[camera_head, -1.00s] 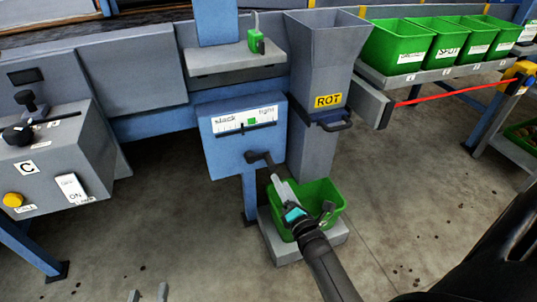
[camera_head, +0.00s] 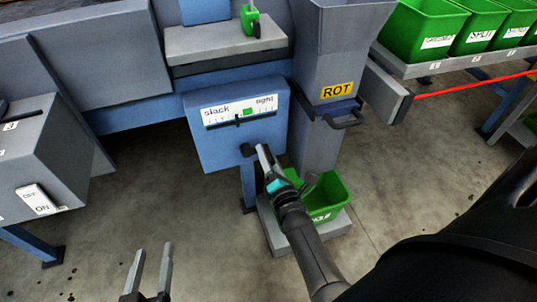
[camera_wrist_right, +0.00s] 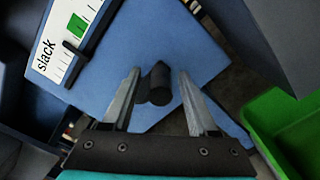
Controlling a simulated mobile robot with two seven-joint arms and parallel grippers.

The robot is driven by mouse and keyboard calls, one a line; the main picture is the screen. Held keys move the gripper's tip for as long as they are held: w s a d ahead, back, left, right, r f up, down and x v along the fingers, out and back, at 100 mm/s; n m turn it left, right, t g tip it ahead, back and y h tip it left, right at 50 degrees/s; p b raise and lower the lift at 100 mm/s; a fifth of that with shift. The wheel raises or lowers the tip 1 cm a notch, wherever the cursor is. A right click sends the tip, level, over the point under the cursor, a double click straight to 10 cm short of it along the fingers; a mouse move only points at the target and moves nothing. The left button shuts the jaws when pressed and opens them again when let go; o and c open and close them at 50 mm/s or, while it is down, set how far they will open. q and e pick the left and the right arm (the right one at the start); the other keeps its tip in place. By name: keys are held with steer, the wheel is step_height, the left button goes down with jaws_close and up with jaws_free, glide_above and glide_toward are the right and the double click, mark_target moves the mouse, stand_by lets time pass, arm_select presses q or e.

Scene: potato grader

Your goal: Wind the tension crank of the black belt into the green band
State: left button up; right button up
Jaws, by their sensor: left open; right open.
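The blue tension box (camera_head: 225,150) carries a white scale (camera_head: 228,113) marked slack to tight. Its dark pointer (camera_head: 237,121) stands just on the slack side of the green band (camera_head: 247,111); the right wrist view also shows the pointer (camera_wrist_right: 73,50) beside the green band (camera_wrist_right: 78,26). The black crank (camera_head: 247,150) is on the box front, partly hidden by my right gripper (camera_head: 262,152). In the right wrist view, the crank's grip (camera_wrist_right: 160,84) lies between the open fingers of my right gripper (camera_wrist_right: 159,74). My left gripper (camera_head: 152,262) is open and empty, low over the floor.
The grey ROT chute (camera_head: 338,60) with its dark handle (camera_head: 343,121) stands right of the box. A green bin (camera_head: 325,198) sits below it, behind my right arm. A grey control box (camera_head: 50,150) stands at the left. Green bins (camera_head: 425,35) line the upper right shelf.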

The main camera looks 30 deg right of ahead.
jaws_close()
stand_by(0.3)
steer(key=shift+f+m, duration=0.1)
steer(key=shift+m, duration=0.2)
